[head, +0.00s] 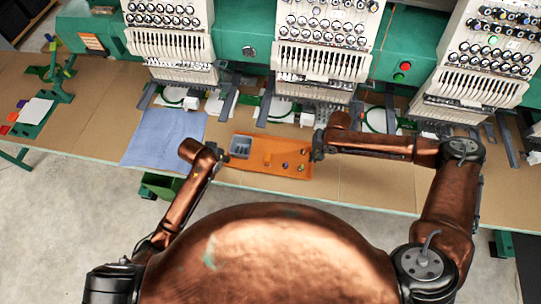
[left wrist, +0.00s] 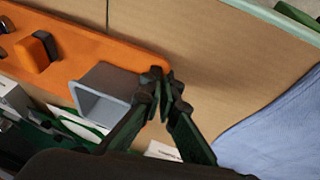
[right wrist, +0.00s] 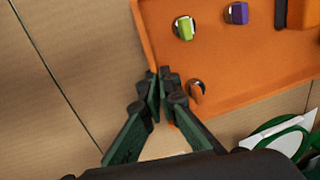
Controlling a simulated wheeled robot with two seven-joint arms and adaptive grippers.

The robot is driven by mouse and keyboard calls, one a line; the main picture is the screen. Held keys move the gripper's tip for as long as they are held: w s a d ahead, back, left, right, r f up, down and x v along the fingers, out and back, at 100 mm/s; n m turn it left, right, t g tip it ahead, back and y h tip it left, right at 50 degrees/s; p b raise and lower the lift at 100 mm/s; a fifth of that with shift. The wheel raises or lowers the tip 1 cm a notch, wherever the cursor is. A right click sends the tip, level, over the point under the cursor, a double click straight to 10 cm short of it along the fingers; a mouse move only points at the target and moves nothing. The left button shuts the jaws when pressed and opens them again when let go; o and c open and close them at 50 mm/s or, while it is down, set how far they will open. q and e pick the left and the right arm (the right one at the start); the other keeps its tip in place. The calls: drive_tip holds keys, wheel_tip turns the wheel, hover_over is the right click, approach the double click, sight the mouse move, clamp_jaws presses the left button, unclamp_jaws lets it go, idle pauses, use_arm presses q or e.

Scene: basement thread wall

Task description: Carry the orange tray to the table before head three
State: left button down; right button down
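The orange tray (head: 251,167) is over the long tan table, in front of the middle embroidery head. It holds a grey bin (head: 240,147), an orange block (head: 267,158) and several small thread spools or bobbins. My left gripper (head: 219,160) is at the tray's left end; in the left wrist view its fingertips (left wrist: 168,80) are closed together across the tray's end wall beside the grey bin. My right gripper (head: 316,152) is at the right end; in the right wrist view its fingertips (right wrist: 163,82) pinch the tray's wall. I cannot tell whether the tray touches the table.
A blue cloth (head: 164,138) lies on the table (head: 368,183) left of the tray. The left head (head: 170,40), middle head (head: 325,35) and right head (head: 480,65) stand behind, with hoops and grey arms below. Bare tabletop lies right of the tray.

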use_arm(q)
drive_tip(key=shift+r, duration=0.1)
use_arm(e)
drive_tip(key=shift+r, duration=0.1)
